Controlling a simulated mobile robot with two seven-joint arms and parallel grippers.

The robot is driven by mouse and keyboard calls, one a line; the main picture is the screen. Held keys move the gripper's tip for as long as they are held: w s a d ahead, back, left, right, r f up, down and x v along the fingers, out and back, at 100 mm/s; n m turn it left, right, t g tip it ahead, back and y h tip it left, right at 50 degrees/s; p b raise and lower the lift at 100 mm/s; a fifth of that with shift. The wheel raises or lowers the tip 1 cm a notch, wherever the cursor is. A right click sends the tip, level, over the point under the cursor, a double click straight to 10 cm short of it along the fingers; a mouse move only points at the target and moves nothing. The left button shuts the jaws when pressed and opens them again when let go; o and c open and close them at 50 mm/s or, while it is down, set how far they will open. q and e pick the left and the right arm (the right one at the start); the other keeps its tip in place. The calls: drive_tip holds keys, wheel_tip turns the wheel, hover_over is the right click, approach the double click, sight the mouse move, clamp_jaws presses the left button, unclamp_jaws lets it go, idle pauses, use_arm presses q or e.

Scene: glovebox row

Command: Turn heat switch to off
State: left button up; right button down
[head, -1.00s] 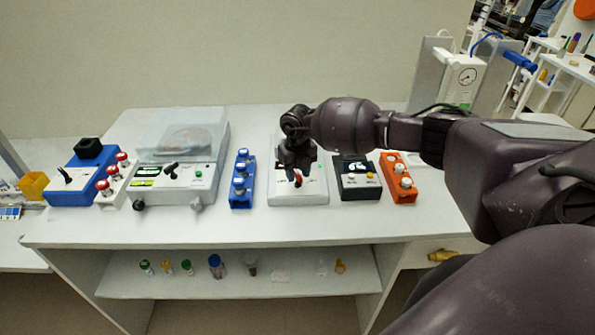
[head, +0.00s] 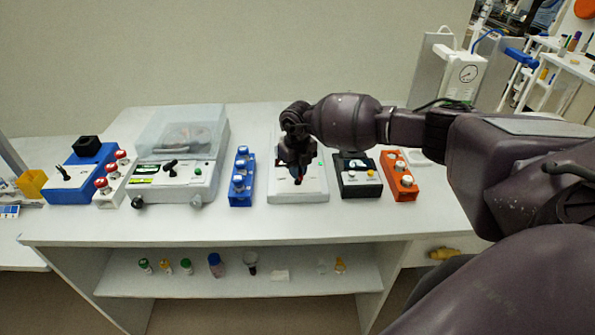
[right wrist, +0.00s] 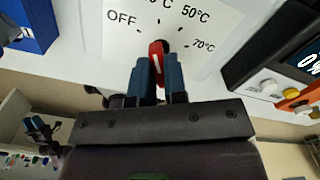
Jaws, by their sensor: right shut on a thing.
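The heat switch is a red knob (right wrist: 156,49) with a white stripe, on a white panel (right wrist: 122,35) marked OFF, 50°C and 70°C, plus a label cut off at the top edge. The stripe runs roughly upright in the right wrist view; I cannot tell which mark it points to. My right gripper (right wrist: 159,66) has its blue fingers shut on the knob, one on each side. In the head view my right gripper (head: 298,172) reaches down over the white hotplate unit (head: 316,194) and hides most of the knob.
A lidded machine (head: 178,185) is farther left. The bench front (head: 270,222) is clear.

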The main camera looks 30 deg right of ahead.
drive_tip(key=n+b, duration=0.2)
drive_tip(key=n, duration=0.2)
drive_tip(key=shift+n+b, duration=0.35)
drive_tip(key=shift+n, duration=0.05)
drive_tip(key=shift+n+b, duration=0.5)
drive_tip(key=shift+n, duration=0.6)
drive_tip(key=shift+r+n, duration=0.1)
drive_tip(key=shift+n, duration=0.2)
drive_tip(key=c, duration=1.2)
unclamp_jaws()
drive_tip(key=shift+o, duration=0.2)
